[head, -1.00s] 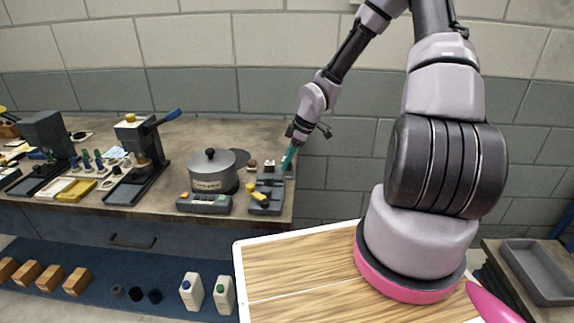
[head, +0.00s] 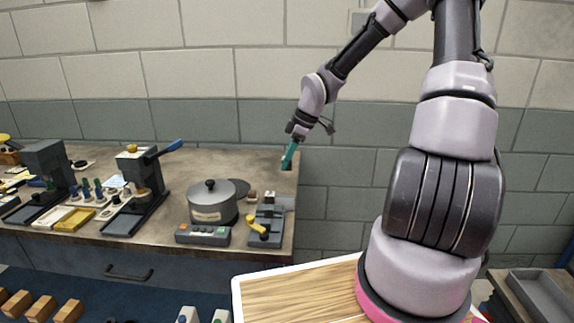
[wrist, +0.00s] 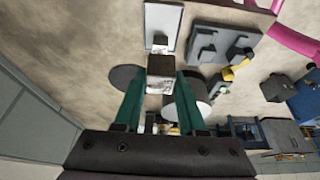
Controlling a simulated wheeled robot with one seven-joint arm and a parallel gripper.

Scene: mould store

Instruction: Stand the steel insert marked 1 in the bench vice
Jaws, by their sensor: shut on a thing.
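My gripper (head: 288,160) is over the back right end of the bench, with its teal fingers pointing down. In the wrist view the fingers (wrist: 160,100) are shut on a small block, the steel insert (wrist: 160,72), with a dark side and a pale, speckled lower face. I cannot read its mark. The bench vice (head: 266,228), grey with a yellow handle, stands near the bench's front right corner. In the wrist view the vice (wrist: 212,42) is above and right of the insert, apart from it. In the head view the insert is too small to make out clearly.
A grey pot (head: 211,207) and a control box (head: 203,235) stand left of the vice. A lever press (head: 140,180) is farther left. The wall (head: 200,120) runs close behind the bench. A pale-rimmed plate (wrist: 178,28) lies beyond the insert in the wrist view.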

